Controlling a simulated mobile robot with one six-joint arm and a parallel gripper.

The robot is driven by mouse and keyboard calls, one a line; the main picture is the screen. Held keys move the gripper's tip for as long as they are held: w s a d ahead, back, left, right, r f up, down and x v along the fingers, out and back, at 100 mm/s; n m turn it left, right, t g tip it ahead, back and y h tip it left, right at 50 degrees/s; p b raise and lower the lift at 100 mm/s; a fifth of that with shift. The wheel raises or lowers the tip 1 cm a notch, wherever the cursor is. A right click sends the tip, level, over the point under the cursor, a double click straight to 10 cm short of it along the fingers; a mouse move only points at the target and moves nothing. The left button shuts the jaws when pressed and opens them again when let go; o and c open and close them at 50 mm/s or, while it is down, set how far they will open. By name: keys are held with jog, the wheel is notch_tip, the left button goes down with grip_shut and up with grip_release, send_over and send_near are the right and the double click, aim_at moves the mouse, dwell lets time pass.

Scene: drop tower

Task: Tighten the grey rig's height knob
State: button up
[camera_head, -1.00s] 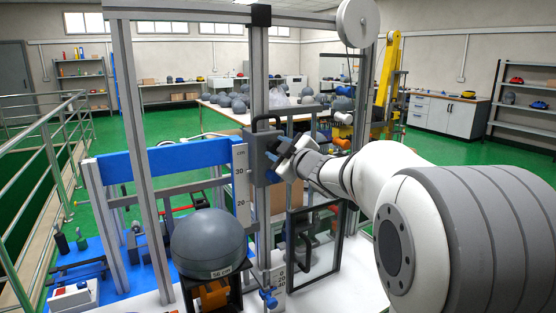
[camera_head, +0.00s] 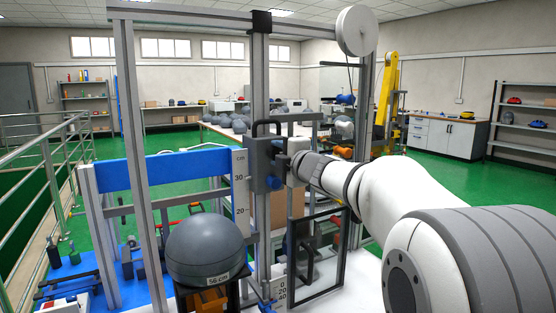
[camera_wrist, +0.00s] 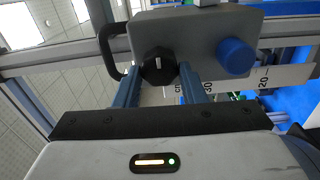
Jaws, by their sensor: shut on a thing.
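The grey rig has a tall metal frame (camera_head: 259,80) with a grey carriage (camera_head: 262,160) on its middle post; the carriage also shows in the wrist view (camera_wrist: 200,35). A black knob (camera_wrist: 158,68) with a white mark sits on the carriage face. A round blue knob (camera_wrist: 236,57) sticks out beside it and shows in the head view (camera_head: 273,183). My gripper (camera_wrist: 162,82) is shut on the black knob, one blue finger on each side. In the head view my wrist hides the black knob.
A blue crossbar (camera_head: 165,169) and a height scale (camera_head: 240,190) stand left of the post. A dark-framed clear panel (camera_head: 318,250) is under my arm.

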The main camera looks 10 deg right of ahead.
jog(key=shift+r+n, duration=0.1)
jog(key=shift+n, duration=0.2)
jog(key=o, duration=1)
jog(key=shift+v, duration=3.95)
